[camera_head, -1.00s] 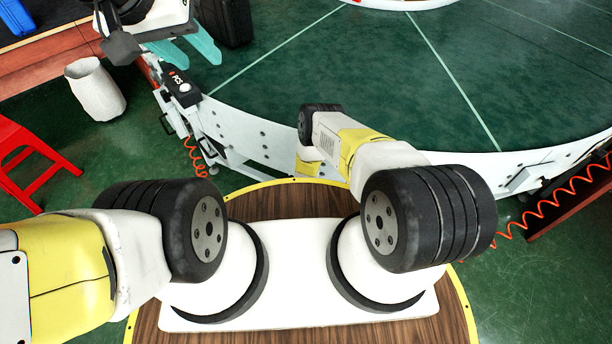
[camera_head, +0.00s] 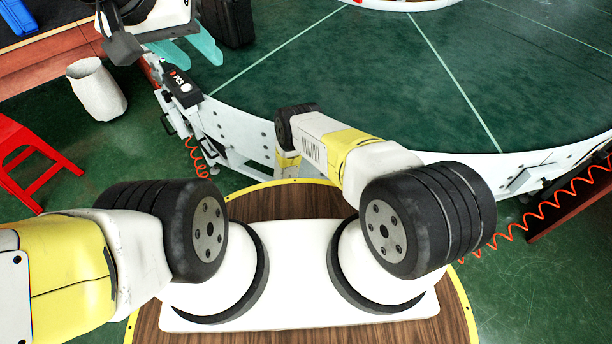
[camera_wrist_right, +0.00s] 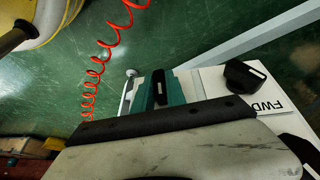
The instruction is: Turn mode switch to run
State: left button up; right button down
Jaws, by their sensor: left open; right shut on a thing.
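In the right wrist view, my right gripper (camera_wrist_right: 160,92) has its teal fingers shut on a black switch knob (camera_wrist_right: 159,80) with a white mark on its face. The knob is partly hidden between the fingers, and any lettering beside it cannot be seen. A second black knob (camera_wrist_right: 243,76) sits to the right on the white panel (camera_wrist_right: 212,78), near the letters FWD. My left gripper (camera_head: 196,46) is open and empty at the upper left of the head view, over the conveyor edge. My right gripper and the panel do not show in the head view.
The curved green conveyor (camera_head: 370,90) fills the top right. A black box with a white button (camera_head: 183,89) is on its white side rail. A white bin (camera_head: 97,90) and a red stool (camera_head: 32,165) stand at the left. A coiled red cable (camera_wrist_right: 100,62) hangs left of my right gripper.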

jog(key=shift+w, duration=0.1)
dwell(0.3)
jog(key=c, duration=1.4)
grip_release()
jog(key=shift+o, duration=0.2)
jog(key=shift+r, duration=0.1)
jog(key=v, duration=0.7)
jog(key=shift+a+r, duration=0.2)
jog(key=shift+r, duration=0.1)
